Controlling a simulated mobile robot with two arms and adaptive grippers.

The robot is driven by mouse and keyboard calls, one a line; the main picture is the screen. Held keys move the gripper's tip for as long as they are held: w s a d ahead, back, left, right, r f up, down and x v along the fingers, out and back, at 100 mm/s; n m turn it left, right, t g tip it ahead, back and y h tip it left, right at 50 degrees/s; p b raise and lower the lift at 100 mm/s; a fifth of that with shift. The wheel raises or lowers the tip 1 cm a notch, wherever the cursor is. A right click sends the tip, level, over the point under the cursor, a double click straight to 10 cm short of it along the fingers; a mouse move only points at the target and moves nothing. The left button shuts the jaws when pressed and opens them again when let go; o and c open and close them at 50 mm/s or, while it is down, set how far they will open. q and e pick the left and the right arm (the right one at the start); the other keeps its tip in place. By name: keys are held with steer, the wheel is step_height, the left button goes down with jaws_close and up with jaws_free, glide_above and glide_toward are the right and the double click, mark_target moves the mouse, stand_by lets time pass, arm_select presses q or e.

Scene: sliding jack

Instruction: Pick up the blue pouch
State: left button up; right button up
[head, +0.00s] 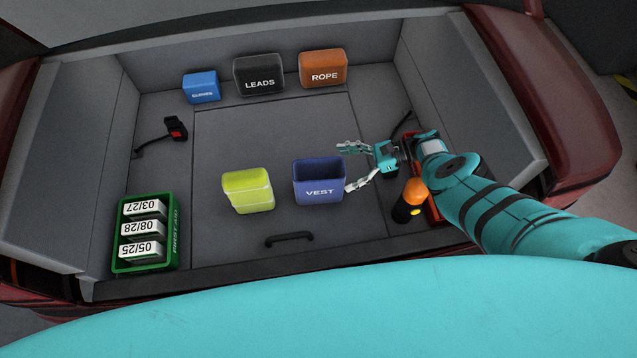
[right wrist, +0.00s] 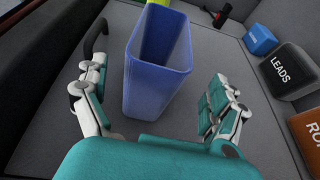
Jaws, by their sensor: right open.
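A small blue block-shaped pouch labelled in white, apparently GLOVES (head: 201,87), stands at the back left of the trunk floor; it also shows at the upper right in the right wrist view (right wrist: 260,40). A darker blue open-topped bin labelled VEST (head: 318,182) stands upright near the middle; it also shows in the right wrist view (right wrist: 150,85), looking empty. My right gripper (head: 350,167) is open and empty at the right side of the VEST bin. In the right wrist view its fingers lie either side of the bin's near end, with gaps visible. My left gripper is out of view.
LEADS (head: 259,75) and ROPE (head: 323,69) blocks stand at the back. The floor's left middle is clear.

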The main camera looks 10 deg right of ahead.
mark_target(331, 174)
steer(key=x, duration=0.5)
steer(key=shift+s+a, duration=0.2)
steer(key=shift+d, duration=0.1)
steer(key=c, duration=1.4)
